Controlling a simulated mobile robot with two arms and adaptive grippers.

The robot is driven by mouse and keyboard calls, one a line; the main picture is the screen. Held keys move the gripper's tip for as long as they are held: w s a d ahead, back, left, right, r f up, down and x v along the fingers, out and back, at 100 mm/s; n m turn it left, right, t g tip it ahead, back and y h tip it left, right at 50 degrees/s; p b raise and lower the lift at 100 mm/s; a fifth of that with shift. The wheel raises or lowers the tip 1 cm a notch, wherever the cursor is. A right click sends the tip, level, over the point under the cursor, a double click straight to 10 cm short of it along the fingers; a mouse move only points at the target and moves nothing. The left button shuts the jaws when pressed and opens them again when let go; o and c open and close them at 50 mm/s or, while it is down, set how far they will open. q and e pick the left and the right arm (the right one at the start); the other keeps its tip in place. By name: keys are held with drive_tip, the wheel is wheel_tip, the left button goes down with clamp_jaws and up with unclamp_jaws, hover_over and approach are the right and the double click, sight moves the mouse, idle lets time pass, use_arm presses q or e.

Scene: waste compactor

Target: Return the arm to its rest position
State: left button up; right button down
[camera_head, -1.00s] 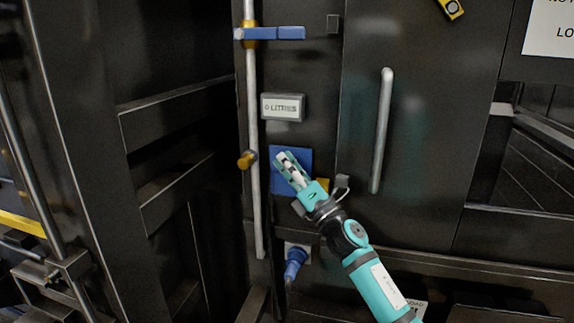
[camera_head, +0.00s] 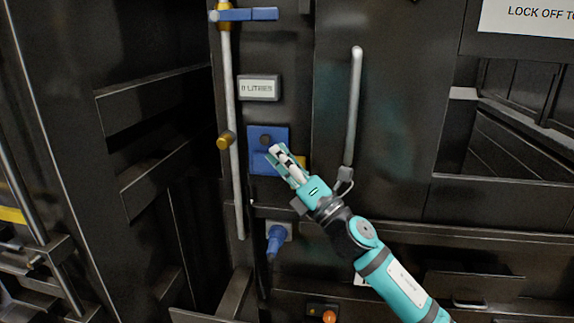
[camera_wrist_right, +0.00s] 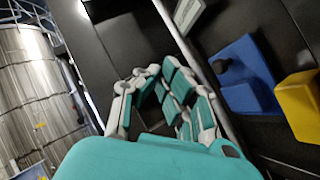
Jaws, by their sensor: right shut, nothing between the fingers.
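My right gripper (camera_head: 279,158) is teal and white and sits in front of the blue box on the compactor's dark panel in the head view. It is shut and holds nothing. Its fingers (camera_wrist_right: 157,78) also show in the right wrist view. My right arm (camera_head: 385,270) reaches up from the lower right. The blue box (camera_head: 259,137) has a dark round knob on it and shows in the wrist view (camera_wrist_right: 245,75) to the right of the fingers, apart from them. My left gripper is not in view.
A small display (camera_head: 259,88) is above the blue box. A yellow box (camera_wrist_right: 299,104) is beside it. A vertical pipe (camera_head: 230,130) with a blue lever (camera_head: 248,14) runs at the left. A long handle (camera_head: 353,105) is on the door at the right. A blue plug (camera_head: 275,240) sits below.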

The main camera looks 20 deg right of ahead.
drive_tip(key=s+d+f+m+g+h, duration=0.1)
drive_tip(key=s+f+m+g+h, duration=0.25)
drive_tip(key=f+m, duration=0.5)
drive_tip(key=s+d+f+m+g+h, duration=0.15)
drive_tip(key=s+f+m+h, duration=0.4)
drive_tip(key=f, duration=0.55)
drive_tip(key=s+f+m+g+h, duration=0.3)
drive_tip(key=s+f+m+g, duration=0.1)
drive_tip(key=f+m, duration=0.5)
drive_tip(key=s+a+f+m+g+y, duration=0.1)
drive_tip(key=s+a+f+m+g, duration=0.2)
drive_tip(key=s+f+g, duration=0.55)
drive_tip(key=s+a+f+m+g+y, duration=0.1)
drive_tip(key=s+a+f+m, duration=0.35)
drive_tip(key=s, duration=0.95)
wheel_tip(320, 180, down, 30)
drive_tip(key=s+d+n+g+b, duration=0.1)
drive_tip(key=s+d+n+g, duration=0.1)
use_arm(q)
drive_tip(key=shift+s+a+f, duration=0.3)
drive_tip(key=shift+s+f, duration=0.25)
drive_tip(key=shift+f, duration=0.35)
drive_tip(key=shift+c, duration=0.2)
use_arm(e)
drive_tip(key=s+d+f, duration=0.2)
drive_tip(key=s+f, duration=1.2)
drive_tip(key=s, duration=0.2)
drive_tip(key=shift+d+f+g, duration=0.35)
drive_tip(key=shift+f, duration=0.05)
